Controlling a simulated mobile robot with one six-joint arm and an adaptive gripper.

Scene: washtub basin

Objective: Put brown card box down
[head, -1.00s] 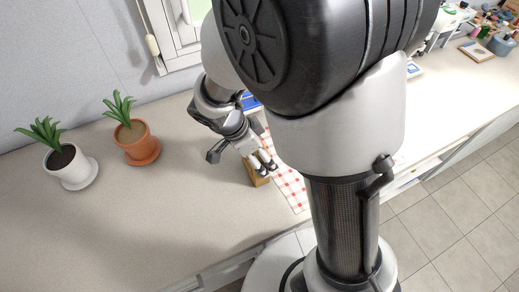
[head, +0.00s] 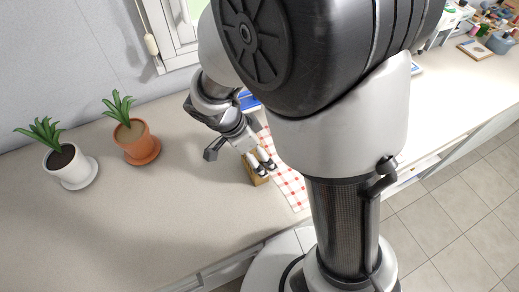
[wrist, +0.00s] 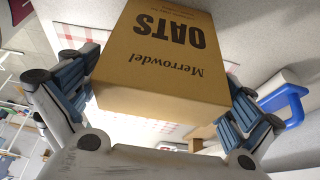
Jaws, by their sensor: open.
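The brown card box (wrist: 165,65), printed "Merrowdel OATS", fills the middle of the wrist view. In the head view the box (head: 257,178) stands on the counter at the left edge of the checked cloth, partly hidden by my gripper. My gripper (head: 262,166) is open, with its fingers at the box. In the wrist view the gripper (wrist: 160,95) has one finger on each side of the box. I cannot tell whether either finger touches it.
A red-and-white checked cloth (head: 292,187) lies right of the box. A terracotta plant pot (head: 137,143) and a white plant pot (head: 71,167) stand at the left. A blue handle (wrist: 288,104) shows at the right in the wrist view. The counter (head: 165,220) at front left is clear.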

